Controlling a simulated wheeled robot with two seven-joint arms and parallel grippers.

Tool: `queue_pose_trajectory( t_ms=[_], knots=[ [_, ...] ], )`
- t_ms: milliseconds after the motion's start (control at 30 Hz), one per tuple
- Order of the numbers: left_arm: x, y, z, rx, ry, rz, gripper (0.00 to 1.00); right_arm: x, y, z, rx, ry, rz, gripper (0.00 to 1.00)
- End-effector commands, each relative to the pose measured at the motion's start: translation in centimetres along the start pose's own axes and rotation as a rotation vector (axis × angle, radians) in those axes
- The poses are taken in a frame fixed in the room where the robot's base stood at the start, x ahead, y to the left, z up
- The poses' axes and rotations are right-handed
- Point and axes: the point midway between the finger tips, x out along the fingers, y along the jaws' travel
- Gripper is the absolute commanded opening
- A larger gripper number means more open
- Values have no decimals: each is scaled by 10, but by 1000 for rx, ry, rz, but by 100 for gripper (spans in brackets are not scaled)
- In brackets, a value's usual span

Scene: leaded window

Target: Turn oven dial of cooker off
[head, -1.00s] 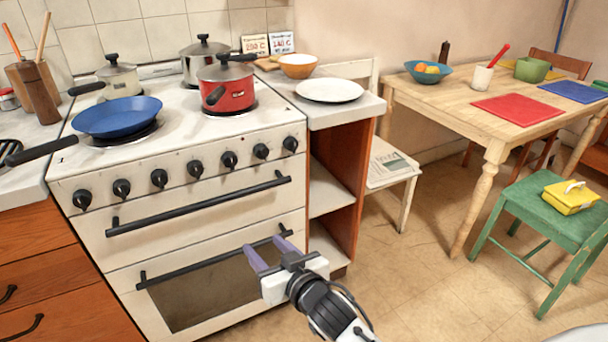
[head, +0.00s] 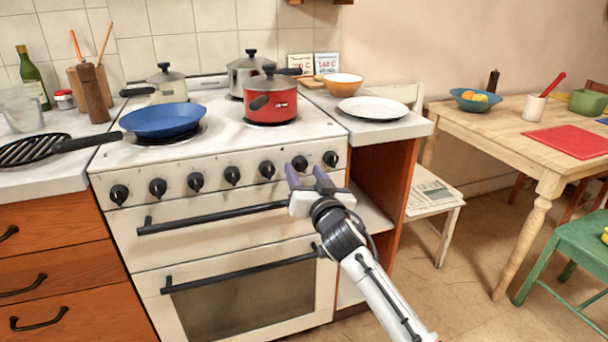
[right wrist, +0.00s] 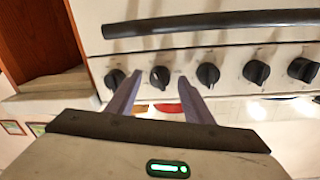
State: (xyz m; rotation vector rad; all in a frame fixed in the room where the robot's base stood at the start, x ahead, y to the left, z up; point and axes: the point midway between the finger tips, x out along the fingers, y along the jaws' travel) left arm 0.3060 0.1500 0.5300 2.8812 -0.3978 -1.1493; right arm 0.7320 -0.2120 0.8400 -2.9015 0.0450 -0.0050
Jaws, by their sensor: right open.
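The cooker (head: 150,256) is white, with a row of several black dials along its front panel. In the head view, the second dial from the right (head: 299,163) is just above my right gripper (head: 306,174), and the rightmost dial (head: 330,158) is to its right. My right gripper is open and empty. In the right wrist view, where the cooker appears upside down, that second dial (right wrist: 160,76) shows between the fingertips (right wrist: 160,78). Contact cannot be made out. I cannot tell which dial is for the oven. My left gripper is not in view.
A black handle bar (head: 210,218) runs below the dials. A blue pan (head: 163,120) and a red pot (head: 270,105) stand on the hob. A white plate (head: 372,107) is on the right counter.

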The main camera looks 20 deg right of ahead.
Motion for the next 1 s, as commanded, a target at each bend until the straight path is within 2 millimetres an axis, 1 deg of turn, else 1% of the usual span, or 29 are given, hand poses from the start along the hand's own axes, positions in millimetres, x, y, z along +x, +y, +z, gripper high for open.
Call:
queue_pose_trajectory(
  t_ms=[33,133,400,467,600,667,833,1000],
  knots=[
    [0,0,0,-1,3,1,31,4,0,0,0,0,0,47],
    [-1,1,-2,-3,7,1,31,8,-1,0,1,0,-1,47],
    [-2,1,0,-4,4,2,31,9,-1,0,1,-1,-1,47],
    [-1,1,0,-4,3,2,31,9,-1,0,1,-1,-1,38],
    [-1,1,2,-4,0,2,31,9,-1,0,1,-1,-1,15],
    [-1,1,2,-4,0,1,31,9,-1,0,1,-1,-1,6],
    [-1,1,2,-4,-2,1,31,9,-1,0,-6,0,-1,6],
    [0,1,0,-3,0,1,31,9,-1,0,-48,2,-2,6]
  ],
)
